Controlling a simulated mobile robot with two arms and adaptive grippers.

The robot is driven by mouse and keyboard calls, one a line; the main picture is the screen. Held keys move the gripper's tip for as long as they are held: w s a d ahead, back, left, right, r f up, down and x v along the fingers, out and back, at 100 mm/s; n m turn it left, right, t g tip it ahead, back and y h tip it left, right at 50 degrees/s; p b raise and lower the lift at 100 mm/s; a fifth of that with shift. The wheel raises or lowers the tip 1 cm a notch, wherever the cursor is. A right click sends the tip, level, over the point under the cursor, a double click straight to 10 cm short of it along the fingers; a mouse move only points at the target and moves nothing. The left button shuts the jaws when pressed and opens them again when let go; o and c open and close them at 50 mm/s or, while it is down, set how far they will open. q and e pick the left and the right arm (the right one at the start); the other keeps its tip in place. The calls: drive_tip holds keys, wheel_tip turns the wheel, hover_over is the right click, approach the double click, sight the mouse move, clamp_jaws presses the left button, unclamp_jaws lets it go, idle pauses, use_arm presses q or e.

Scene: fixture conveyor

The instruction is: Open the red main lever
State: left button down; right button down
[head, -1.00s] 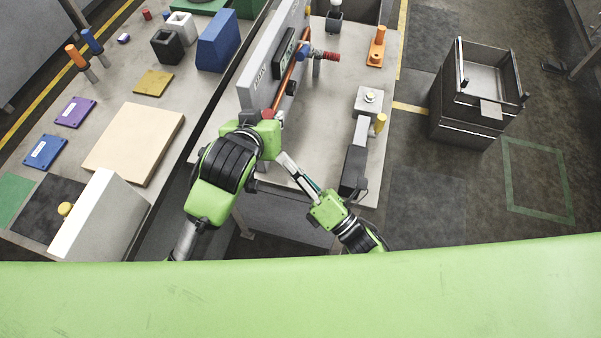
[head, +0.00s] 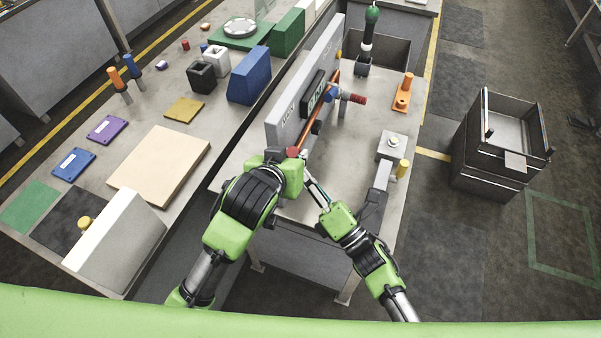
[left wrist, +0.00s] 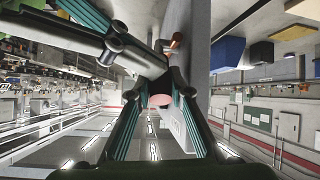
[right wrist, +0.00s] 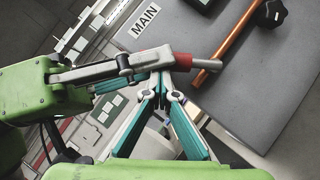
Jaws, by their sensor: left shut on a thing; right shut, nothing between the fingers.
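The red main lever (right wrist: 183,61) shows in the right wrist view as a red grip on a grey stub, beside the panel's "MAIN" label (right wrist: 145,20). In the head view its red end (head: 293,152) shows at the near end of the grey panel (head: 290,105). My left gripper (head: 287,156) is shut on the red grip, whose end (left wrist: 160,99) shows between its fingers in the left wrist view. The fingers hide part of the grip. My right gripper (head: 308,181) is shut and empty, its tips (right wrist: 163,78) just below the left fingers.
A copper pipe (right wrist: 240,45) with a black knob (right wrist: 270,14) runs along the panel close to the lever. A second red handle (head: 357,99) stands farther along. A button box (head: 392,146) and an orange part (head: 403,93) lie to the right. The bench (head: 345,165) between is bare.

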use_arm(q)
drive_tip(key=shift+f, duration=0.1)
use_arm(e)
drive_tip(key=shift+w+d+r, duration=0.15)
drive_tip(key=shift+w+r, duration=0.2)
drive_tip(key=shift+r, duration=0.1)
use_arm(q)
drive_tip(key=c, duration=1.8)
unclamp_jaws()
drive_tip(key=shift+c, duration=0.2)
drive_tip(key=shift+d, duration=0.1)
use_arm(e)
drive_tip(key=shift+d, duration=0.2)
use_arm(q)
drive_tip(key=shift+f, duration=0.1)
use_arm(e)
drive_tip(key=shift+a, duration=0.15)
